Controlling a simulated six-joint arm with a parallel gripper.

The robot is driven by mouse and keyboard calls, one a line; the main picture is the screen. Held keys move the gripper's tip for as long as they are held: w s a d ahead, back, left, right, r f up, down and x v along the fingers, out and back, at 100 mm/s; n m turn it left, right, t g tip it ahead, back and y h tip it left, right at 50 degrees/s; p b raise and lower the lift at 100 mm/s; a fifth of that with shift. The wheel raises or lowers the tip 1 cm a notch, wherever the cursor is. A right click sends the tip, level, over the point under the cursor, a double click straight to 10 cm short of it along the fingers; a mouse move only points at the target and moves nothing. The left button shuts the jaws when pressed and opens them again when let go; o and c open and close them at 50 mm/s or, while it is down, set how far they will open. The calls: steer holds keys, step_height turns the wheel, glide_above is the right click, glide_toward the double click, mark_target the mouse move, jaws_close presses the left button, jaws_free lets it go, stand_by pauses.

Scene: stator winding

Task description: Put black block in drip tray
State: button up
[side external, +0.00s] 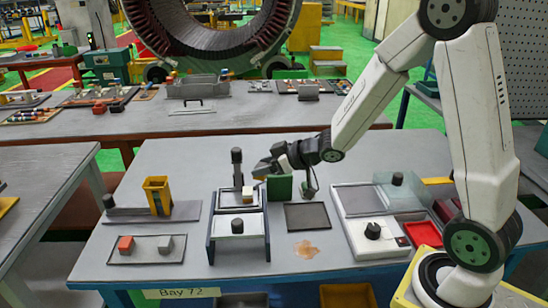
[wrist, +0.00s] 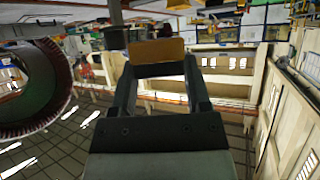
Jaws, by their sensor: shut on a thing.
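My gripper (side external: 266,168) reaches left above the workbench, past a small green block-shaped part. In the wrist view my gripper (wrist: 160,75) has its two fingers on either side of a block with a dark near face and a tan-looking far face (wrist: 157,51). It is shut on this block, which I take to be the black block; its colour is not certain. In the side view the held block is too small to make out. A shallow dark tray (side external: 307,217), likely the drip tray, lies empty on the bench, below and right of my gripper.
A raised frame (side external: 238,240) with a pale block and a black knob stands below my gripper. A dark upright post (side external: 237,168) is close left of it. A tray with red and grey blocks (side external: 145,249) lies front left. A control panel (side external: 377,235) stands right. A brown stain marks the bench.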

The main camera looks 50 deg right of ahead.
steer(key=shift+w+d+f+m+t+h, duration=0.15)
steer(key=shift+d+f+m+h, duration=0.2)
steer(key=shift+d+m+h, duration=0.2)
steer(key=shift+w+d+f+m+t+h, duration=0.1)
steer(key=shift+d+f+m+t+h, duration=0.05)
steer(key=shift+d+f+m+h, duration=0.3)
steer(key=s+d+f+m+g+h, duration=0.3)
steer(key=s+d+f+m+h, duration=0.6)
steer(key=d+m+h, duration=0.2)
steer(key=shift+s+f, duration=0.1)
steer(key=shift+f, duration=0.15)
steer(key=shift+f, duration=1.8)
steer(key=shift+f, duration=0.35)
